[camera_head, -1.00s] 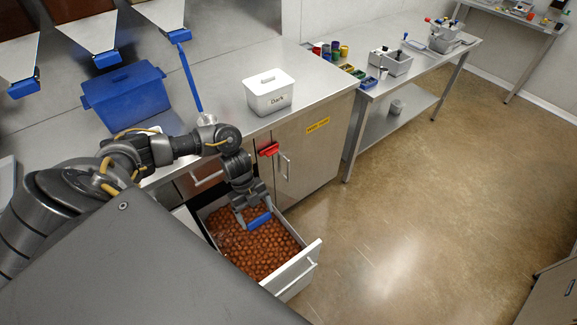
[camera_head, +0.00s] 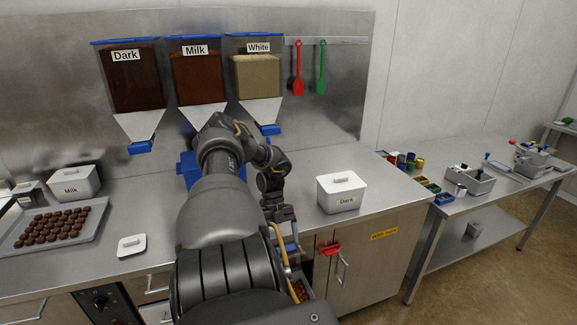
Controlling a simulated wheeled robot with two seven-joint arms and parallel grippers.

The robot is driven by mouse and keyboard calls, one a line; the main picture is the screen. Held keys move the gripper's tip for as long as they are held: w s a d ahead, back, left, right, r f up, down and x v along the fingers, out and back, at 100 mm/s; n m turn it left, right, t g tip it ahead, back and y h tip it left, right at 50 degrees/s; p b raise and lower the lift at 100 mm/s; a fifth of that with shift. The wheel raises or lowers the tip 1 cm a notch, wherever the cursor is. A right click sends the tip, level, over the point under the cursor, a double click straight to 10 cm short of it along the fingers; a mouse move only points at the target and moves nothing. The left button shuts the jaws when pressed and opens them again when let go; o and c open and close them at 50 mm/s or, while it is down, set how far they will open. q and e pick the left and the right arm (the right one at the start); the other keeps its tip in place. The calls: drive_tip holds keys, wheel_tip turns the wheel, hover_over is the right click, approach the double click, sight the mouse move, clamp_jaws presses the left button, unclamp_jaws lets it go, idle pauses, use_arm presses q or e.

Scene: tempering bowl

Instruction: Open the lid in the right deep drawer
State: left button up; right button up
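The open drawer (camera_head: 301,292) shows only as a narrow strip under the counter front, with brown balls in it. My arm hides most of it, and I see no lid on the visible strip. My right gripper is not in view.
A white Dark tub (camera_head: 341,193) stands on the counter to the right of my arm. A small white lid (camera_head: 131,245) and a tray (camera_head: 52,238) of brown pieces lie left. A red object (camera_head: 330,249) is on the cabinet front.

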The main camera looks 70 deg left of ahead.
use_arm(q)
drive_tip(key=shift+f, duration=0.1)
drive_tip(key=shift+d+f, duration=0.1)
idle(0.7)
drive_tip(key=o, duration=1.3)
drive_tip(key=shift+f, duration=0.1)
drive_tip(key=b+v, duration=0.6)
drive_tip(key=v, duration=0.5)
drive_tip(key=shift+a, duration=0.2)
drive_tip(key=shift+f, duration=0.1)
